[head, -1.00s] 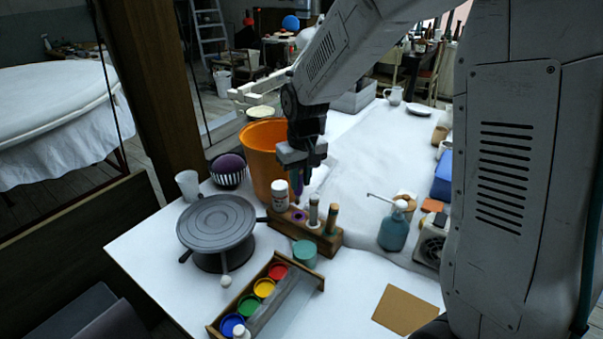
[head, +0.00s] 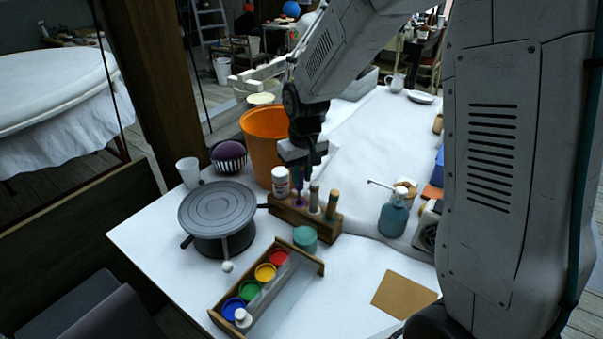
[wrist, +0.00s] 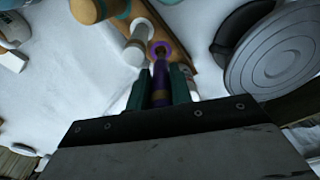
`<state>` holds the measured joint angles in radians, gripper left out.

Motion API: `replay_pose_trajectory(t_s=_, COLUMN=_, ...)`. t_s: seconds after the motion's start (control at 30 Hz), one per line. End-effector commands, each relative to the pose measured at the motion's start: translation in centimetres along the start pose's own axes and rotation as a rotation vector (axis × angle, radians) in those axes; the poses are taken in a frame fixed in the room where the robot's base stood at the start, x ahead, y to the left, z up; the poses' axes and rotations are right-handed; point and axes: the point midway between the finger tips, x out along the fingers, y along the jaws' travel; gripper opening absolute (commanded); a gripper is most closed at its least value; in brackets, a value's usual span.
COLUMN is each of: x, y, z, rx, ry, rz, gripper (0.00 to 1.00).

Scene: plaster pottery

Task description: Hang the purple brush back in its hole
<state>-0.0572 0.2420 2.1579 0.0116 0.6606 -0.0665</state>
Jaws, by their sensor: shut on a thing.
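The purple brush (head: 298,186) is upright between the jaws of my gripper (head: 301,164), which is shut on it. In the wrist view the brush (wrist: 159,72) runs from between the green fingertips (wrist: 159,84) toward the purple-ringed hole (wrist: 160,48). The hole is at the left end of the wooden holder (head: 325,227). The brush's lower end is over or in the hole; I cannot tell how deep. Two other handles (head: 314,198) (head: 332,204) stand upright in the holder's other holes.
A white jar (head: 280,182) stands close behind the holder's left end, near the orange bucket (head: 262,145). A grey turntable (head: 217,208) is to the left. A teal pot (head: 304,237) and a paint rack (head: 256,290) are in front. A blue pump bottle (head: 393,215) is to the right.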

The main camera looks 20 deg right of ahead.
Motion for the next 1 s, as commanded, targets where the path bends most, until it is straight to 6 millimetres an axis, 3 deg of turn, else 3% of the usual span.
replay_pose_trajectory(t_s=0.37, x=0.2, y=0.0, z=0.1, rx=0.0, ry=0.0, rz=0.0, gripper=0.0)
replay_pose_trajectory(t_s=1.0, x=2.7, y=0.0, z=0.3, rx=0.0, ry=-0.001, rz=0.0, gripper=0.0)
